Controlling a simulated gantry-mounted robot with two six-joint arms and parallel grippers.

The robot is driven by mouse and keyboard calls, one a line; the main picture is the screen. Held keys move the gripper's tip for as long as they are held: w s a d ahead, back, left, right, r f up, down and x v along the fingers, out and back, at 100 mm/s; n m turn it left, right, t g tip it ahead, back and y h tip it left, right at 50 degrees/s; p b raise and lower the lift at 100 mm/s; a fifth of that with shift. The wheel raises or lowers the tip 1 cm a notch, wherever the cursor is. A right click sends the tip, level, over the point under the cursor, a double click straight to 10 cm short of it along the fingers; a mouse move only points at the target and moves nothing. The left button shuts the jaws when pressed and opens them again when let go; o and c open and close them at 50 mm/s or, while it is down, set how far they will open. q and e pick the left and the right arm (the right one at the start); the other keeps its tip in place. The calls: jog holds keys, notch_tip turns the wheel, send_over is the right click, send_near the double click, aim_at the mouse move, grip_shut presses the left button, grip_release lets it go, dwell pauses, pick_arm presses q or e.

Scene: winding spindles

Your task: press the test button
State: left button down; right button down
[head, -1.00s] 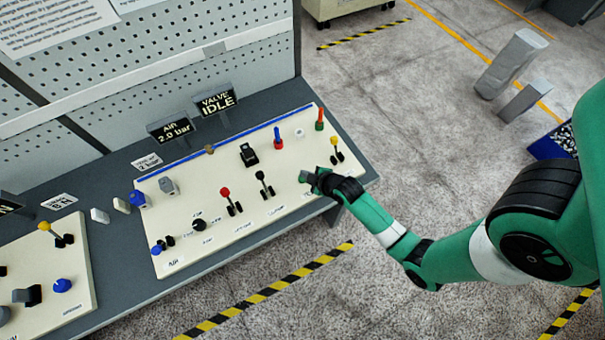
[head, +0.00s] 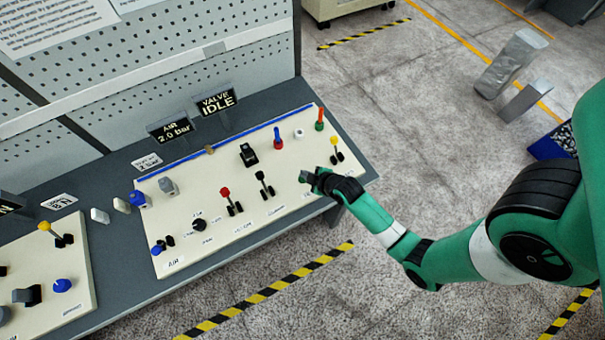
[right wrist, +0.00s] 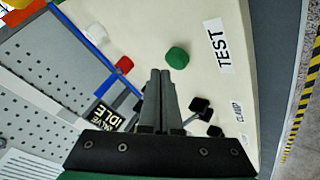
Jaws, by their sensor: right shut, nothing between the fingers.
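The test button is a green cap (right wrist: 177,57) on the cream panel, beside the label TEST (right wrist: 216,46) in the right wrist view. My right gripper (right wrist: 162,74) is shut with nothing between its fingers. In that view its fingertips appear just short of the green cap; I cannot tell whether they touch it. In the head view my right gripper (head: 309,178) is over the front right part of the panel (head: 225,238), and the green button cannot be made out there. My left gripper is not in view.
A black lever (head: 264,183) and a red-topped lever (head: 228,198) stand left of my right gripper. A yellow-topped lever (head: 334,143), red knob (head: 278,140) and white cap (head: 299,133) stand behind it. The VALVE display (head: 216,103) reads IDLE.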

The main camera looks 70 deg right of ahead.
jog(key=shift+f, duration=0.1)
dwell(0.4)
jog(key=shift+f, duration=0.3)
jog(key=shift+f+b, duration=0.5)
jog(key=shift+b, duration=0.05)
dwell(0.5)
dwell(0.3)
jog(key=shift+r+p, duration=0.95)
jog(key=shift+p, duration=0.05)
notch_tip(320, 180, up, 5)
jog(key=p, duration=0.5)
